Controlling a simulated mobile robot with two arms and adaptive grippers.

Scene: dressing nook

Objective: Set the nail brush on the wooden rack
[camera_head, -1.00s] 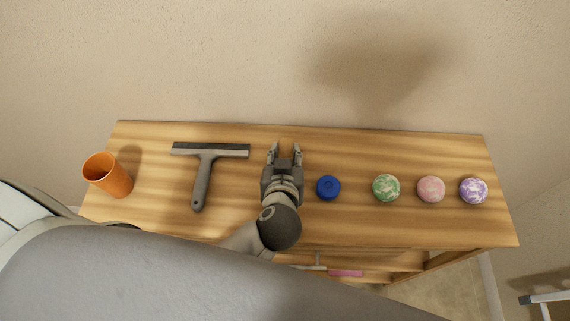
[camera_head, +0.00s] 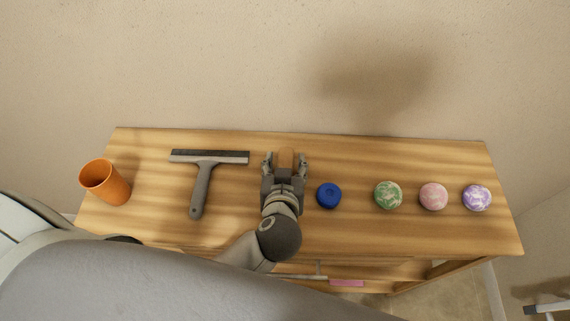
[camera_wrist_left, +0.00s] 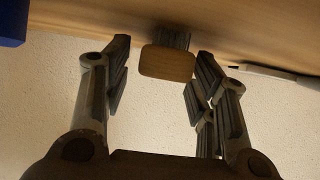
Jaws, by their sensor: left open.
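The nail brush (camera_head: 286,158) has a plain wooden back and shows between the fingertips of my left gripper (camera_head: 285,164). In the left wrist view the brush (camera_wrist_left: 167,62) has its dark bristles toward the wooden surface, apparently resting on it. My left gripper (camera_wrist_left: 160,75) is open, one finger on each side of the brush, with gaps on both sides. The wooden rack (camera_head: 240,225) is the slatted-looking table against the wall, with a lower shelf. My right gripper is not in view.
On the rack top, a squeegee (camera_head: 203,180) and an orange cup (camera_head: 106,183) are to the left. A blue puck (camera_head: 329,195) is close right of my gripper, then green (camera_head: 388,195), pink (camera_head: 433,196) and purple (camera_head: 476,197) soaps. A pink item (camera_head: 347,283) is on the lower shelf.

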